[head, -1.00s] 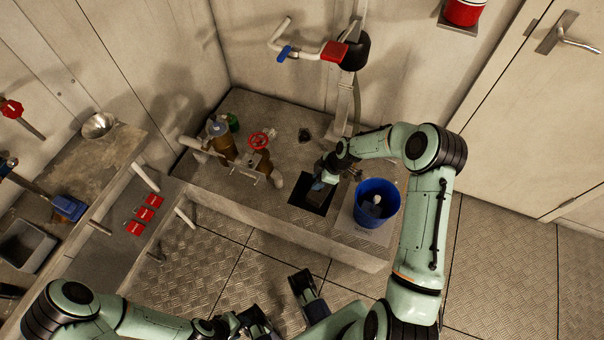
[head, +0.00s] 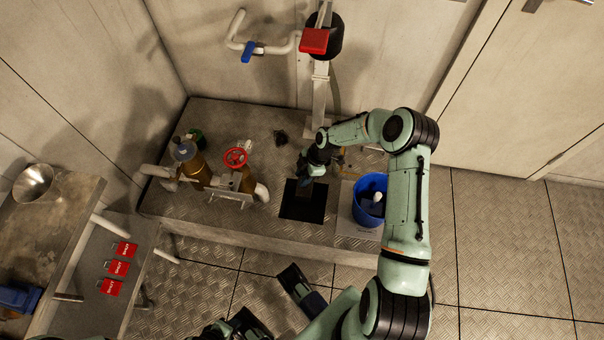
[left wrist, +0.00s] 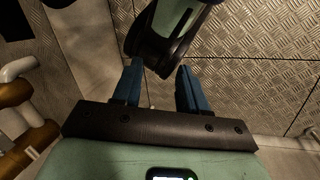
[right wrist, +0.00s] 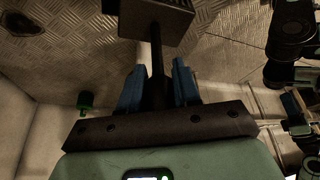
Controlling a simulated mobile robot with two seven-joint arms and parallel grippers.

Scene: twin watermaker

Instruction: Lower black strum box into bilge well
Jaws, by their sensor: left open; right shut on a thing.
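The bilge well (head: 303,208) is a dark square opening in the grey raised plinth. My right gripper (head: 308,178) is over the well's back edge in the head view. In the right wrist view it (right wrist: 157,88) is shut on the dark stem of the strum box (right wrist: 157,18). The box is a dark block at the stem's far end. In the head view the box is hard to make out under the gripper, and I cannot tell its height relative to the well's rim. My left gripper (left wrist: 158,75) is open and empty in the left wrist view.
A blue bucket (head: 369,202) stands right of the well. Brass pipework with a red handwheel (head: 235,157) stands to its left. A small black thing (head: 281,136) lies behind. Red tags (head: 119,267) are at the lower left. The plinth's front edge borders checker-plate floor.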

